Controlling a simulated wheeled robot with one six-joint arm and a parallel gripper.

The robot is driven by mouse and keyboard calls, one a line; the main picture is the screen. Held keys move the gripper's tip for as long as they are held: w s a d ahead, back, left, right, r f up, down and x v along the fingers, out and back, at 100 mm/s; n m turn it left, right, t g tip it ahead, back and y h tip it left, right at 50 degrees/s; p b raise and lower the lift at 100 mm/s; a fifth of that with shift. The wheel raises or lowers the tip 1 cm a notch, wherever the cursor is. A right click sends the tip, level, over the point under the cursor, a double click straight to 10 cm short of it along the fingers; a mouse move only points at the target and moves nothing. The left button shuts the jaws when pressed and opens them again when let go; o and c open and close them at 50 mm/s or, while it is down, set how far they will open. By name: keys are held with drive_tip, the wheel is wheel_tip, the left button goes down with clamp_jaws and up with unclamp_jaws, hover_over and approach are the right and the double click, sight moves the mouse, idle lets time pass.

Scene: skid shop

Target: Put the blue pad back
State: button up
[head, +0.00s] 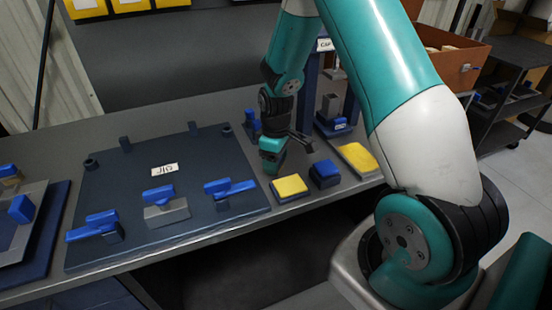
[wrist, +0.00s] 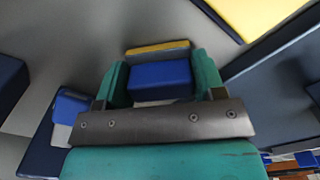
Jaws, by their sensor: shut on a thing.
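My gripper (head: 271,161) is low over the bench, behind a yellow pad (head: 290,186). In the wrist view its two teal fingers are shut on a blue block (wrist: 160,76), which looks like a blue pad. The head view hardly shows that block, as the fingers hide it. A yellow strip shows just past it in the wrist view; I cannot tell whether it belongs to the held thing. Another blue pad (head: 325,173) sits on the bench between the yellow pad and a larger yellow pad (head: 358,158).
A dark blue board (head: 130,195) with several blue-handled clamps (head: 165,202) lies left of my gripper. A dark blue stand (head: 308,100) is behind it. The bench's front edge is close to the pads. A box (head: 452,62) and dark cart stand at right.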

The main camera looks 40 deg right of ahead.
drive_tip(key=o, duration=0.9)
drive_tip(key=shift+f, duration=0.15)
drive_tip(key=shift+r, duration=0.55)
wheel_tip(320, 180, up, 11)
drive_tip(key=s+a+r+y, duration=0.1)
drive_tip(key=s+a+r, duration=0.25)
drive_tip(key=a, duration=0.25)
drive_tip(key=s+a+r+y, duration=0.1)
drive_tip(key=s+a+r, duration=0.25)
drive_tip(key=a, duration=0.25)
drive_tip(key=shift+s+a+r+n+y+p, duration=0.2)
drive_tip(key=shift+s+a+r+y+p, duration=0.2)
drive_tip(key=shift+s+a+r, duration=1.3)
drive_tip(key=shift+s+a+r+n+y+p, duration=0.2)
drive_tip(key=shift+s+a+r+y+p, duration=0.3)
drive_tip(key=shift+s+a, duration=2.05)
drive_tip(key=shift+s+a+r+n+y+p, duration=0.35)
drive_tip(key=shift+s+a+r, duration=0.85)
drive_tip(key=shift+s, duration=2.05)
